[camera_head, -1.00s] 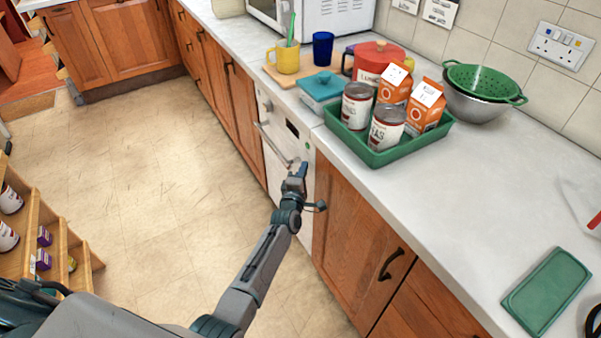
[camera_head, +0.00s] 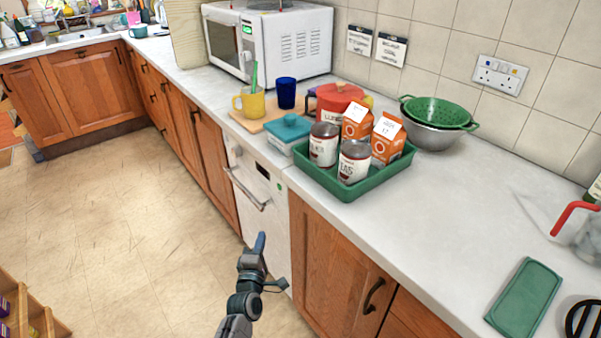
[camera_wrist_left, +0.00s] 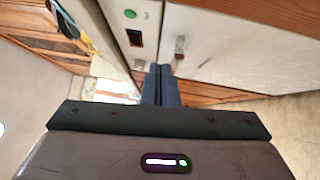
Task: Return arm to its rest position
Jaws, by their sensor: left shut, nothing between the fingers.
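My left arm comes in from the bottom of the head view. Its gripper (camera_head: 259,243) is in front of the white dishwasher (camera_head: 262,222), below the counter edge and clear of the items on top. In the left wrist view the two blue-grey fingers (camera_wrist_left: 161,84) lie together, shut with nothing between them. The white appliance front fills the upper part of that view. My right gripper does not show in either view.
A green tray (camera_head: 345,188) with cans and orange cartons stands on the counter (camera_head: 450,200). A teal-lidded box (camera_head: 288,133), mugs and a microwave (camera_head: 268,42) stand behind. A wooden rack (camera_head: 25,312) is at lower left. The floor (camera_head: 110,220) between is clear.

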